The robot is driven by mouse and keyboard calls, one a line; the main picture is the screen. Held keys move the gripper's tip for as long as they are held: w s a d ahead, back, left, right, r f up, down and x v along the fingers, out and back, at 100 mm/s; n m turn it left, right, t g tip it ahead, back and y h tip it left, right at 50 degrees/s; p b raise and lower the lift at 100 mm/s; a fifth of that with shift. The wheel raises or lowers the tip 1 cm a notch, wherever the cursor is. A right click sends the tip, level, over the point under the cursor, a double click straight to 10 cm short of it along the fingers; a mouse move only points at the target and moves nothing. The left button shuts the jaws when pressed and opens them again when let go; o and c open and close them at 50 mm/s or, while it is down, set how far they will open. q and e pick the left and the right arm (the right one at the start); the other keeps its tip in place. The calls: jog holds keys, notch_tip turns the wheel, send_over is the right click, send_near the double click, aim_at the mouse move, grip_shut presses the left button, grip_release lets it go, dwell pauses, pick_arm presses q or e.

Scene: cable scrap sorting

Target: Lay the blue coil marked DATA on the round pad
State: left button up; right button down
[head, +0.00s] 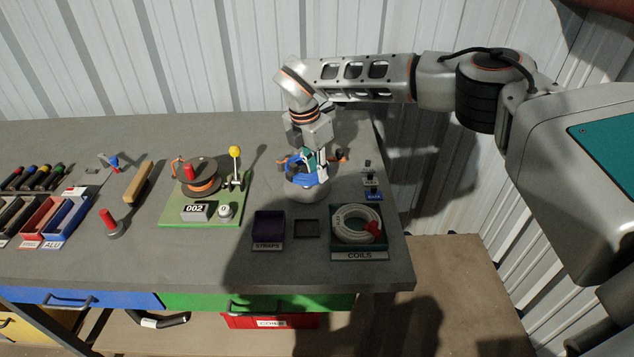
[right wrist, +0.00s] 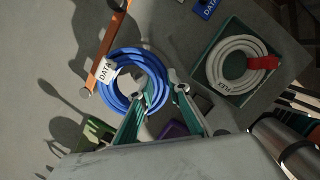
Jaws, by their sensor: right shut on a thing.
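The blue coil (head: 298,168) is held upright or tilted in my right gripper (head: 318,162). In the right wrist view, the blue coil (right wrist: 128,56) shows its white DATA tag (right wrist: 105,72). The fingers of my right gripper (right wrist: 163,92) are shut on one side of the ring, one finger inside it and one outside. A pale round piece (head: 307,192), apparently the round pad, lies just below the coil in the head view, partly covered; I cannot tell whether they touch. My left gripper is not in view.
An orange bar (right wrist: 108,48) with grey ends lies beside and partly behind the coil. A COILS tray (head: 334,246) holds a white coil (head: 355,222) with a red strap. A purple STRAPS bin (head: 268,227) and a green winder board (head: 172,211) stand to the left.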

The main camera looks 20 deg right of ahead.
aim_at(317, 183)
jog(key=shift+f, duration=2.35)
jog(key=c, duration=2.3)
grip_release()
jog(key=shift+f, duration=0.15)
jog(key=shift+c, duration=0.2)
jog(key=shift+o, duration=0.8)
jog(key=shift+r, duration=0.25)
jog(key=r, duration=0.4)
jog(key=a+r, duration=0.1)
jog(key=r, duration=0.2)
jog(key=s+a+r+b, duration=0.1)
jog(key=r, duration=0.3)
jog(key=shift+r, duration=0.3)
